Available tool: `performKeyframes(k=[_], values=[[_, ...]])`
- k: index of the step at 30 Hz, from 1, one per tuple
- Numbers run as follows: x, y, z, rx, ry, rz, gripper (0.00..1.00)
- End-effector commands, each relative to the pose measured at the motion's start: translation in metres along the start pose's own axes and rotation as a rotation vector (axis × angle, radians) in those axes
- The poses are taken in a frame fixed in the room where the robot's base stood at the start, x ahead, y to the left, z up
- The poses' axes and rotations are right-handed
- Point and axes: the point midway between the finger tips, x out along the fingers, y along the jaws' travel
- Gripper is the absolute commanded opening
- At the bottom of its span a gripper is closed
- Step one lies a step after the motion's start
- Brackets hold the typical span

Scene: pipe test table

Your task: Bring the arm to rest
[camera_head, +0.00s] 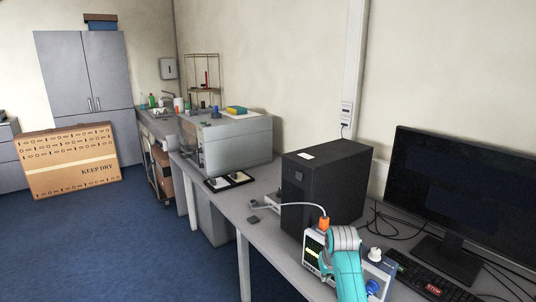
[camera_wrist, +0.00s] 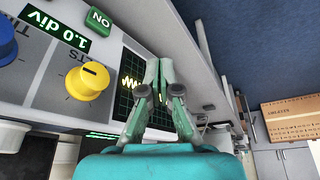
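My gripper (camera_wrist: 158,78) shows in the wrist view with its two fingertips together and nothing visible between them. The fingers appear in front of the screen of a test instrument (camera_wrist: 25,85), which has a yellow knob, a blue knob and a green button. I cannot tell whether they touch it. In the head view my teal arm rises from the bottom edge in front of the same instrument (camera_head: 312,253), hiding part of it. My fingers are hidden there.
A black computer case (camera_head: 330,180) stands behind the instrument, and a monitor (camera_head: 460,195) and keyboard (camera_head: 425,277) are to its right. A white cable (camera_head: 300,204) runs to an orange connector (camera_head: 324,223). A cardboard box (camera_head: 70,162) stands on the open blue floor.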

Motion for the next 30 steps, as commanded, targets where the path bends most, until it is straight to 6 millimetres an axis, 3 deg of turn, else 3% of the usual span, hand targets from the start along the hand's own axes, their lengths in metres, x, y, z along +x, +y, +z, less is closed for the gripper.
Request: performKeyframes(k=[1, 6, 15, 23, 30], values=[[0.018, -0.001, 0.019, 0.002, 0.012, 0.001, 0.0], [0.061, -0.005, 0.072, 0.009, 0.081, 0.008, 0.0], [0.109, -0.012, 0.172, 0.021, 0.204, 0.019, 0.0], [0.122, -0.019, 0.262, 0.03, 0.308, 0.028, 0.0], [0.109, -0.025, 0.343, 0.037, 0.405, 0.036, 0.0]])
